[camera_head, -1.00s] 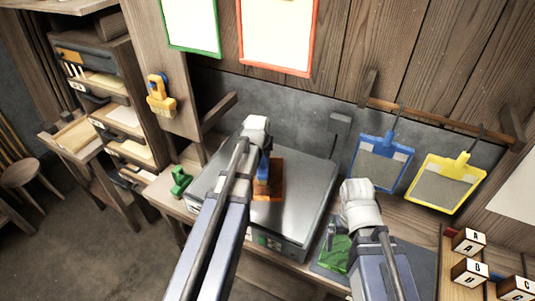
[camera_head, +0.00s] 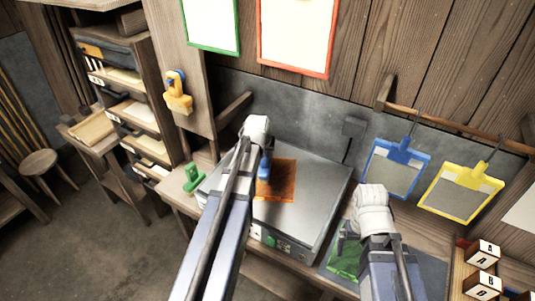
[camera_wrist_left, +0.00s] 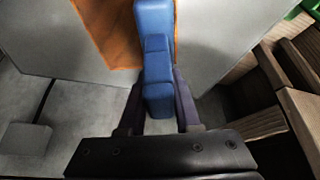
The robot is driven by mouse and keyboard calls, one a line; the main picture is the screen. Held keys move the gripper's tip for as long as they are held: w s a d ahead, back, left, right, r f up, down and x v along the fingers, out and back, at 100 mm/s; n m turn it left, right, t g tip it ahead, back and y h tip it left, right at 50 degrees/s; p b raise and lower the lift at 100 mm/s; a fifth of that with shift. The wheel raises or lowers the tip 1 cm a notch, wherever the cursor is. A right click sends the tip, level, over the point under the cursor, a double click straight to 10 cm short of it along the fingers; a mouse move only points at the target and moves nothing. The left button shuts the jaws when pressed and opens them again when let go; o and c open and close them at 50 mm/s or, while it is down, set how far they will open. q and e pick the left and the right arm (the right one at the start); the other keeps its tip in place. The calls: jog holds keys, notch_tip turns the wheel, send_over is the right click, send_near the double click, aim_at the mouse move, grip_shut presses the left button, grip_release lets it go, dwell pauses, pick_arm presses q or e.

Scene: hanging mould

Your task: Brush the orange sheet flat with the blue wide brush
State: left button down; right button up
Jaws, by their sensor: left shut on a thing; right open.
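The orange sheet (camera_head: 284,183) lies on the grey metal top of a box-shaped unit (camera_head: 319,185). My left gripper (camera_head: 259,170) is shut on the blue wide brush (camera_head: 265,166), at the sheet's left edge. In the left wrist view the blue brush (camera_wrist_left: 155,60) stands between the fingers of my left gripper (camera_wrist_left: 156,108), with the orange sheet (camera_wrist_left: 108,32) beside and behind it. I cannot tell whether the bristles touch the sheet. My right gripper (camera_head: 346,236) is open, near a green sheet, and partly hidden by its own arm.
The green sheet (camera_head: 345,259) lies on a dark mat right of the unit. A green clamp-like object (camera_head: 193,180) stands at left. Blue (camera_head: 398,168) and yellow (camera_head: 458,192) framed screens hang from a rail. Lettered blocks (camera_head: 483,252) sit at lower right.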

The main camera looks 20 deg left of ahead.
pick_arm(q)
jog(key=a, duration=0.1)
jog(key=s+a, duration=0.1)
jog(key=a, duration=0.1)
jog(key=shift+w, duration=0.15)
jog(key=w, duration=0.2)
jog(key=w+a, duration=0.1)
jog(key=w, duration=0.1)
dwell(0.5)
jog(key=shift+w+d+r, duration=0.1)
jog(key=shift+w+d, duration=0.15)
jog(key=shift+d, duration=0.65)
jog(key=shift+w+d+r, duration=0.1)
jog(key=shift+w+d, duration=0.15)
jog(key=shift+d, duration=0.6)
jog(key=shift+d, duration=0.1)
jog(key=shift+w+d, duration=0.25)
jog(key=shift+d, duration=0.55)
jog(key=shift+w+d, duration=0.25)
jog(key=shift+d, duration=0.5)
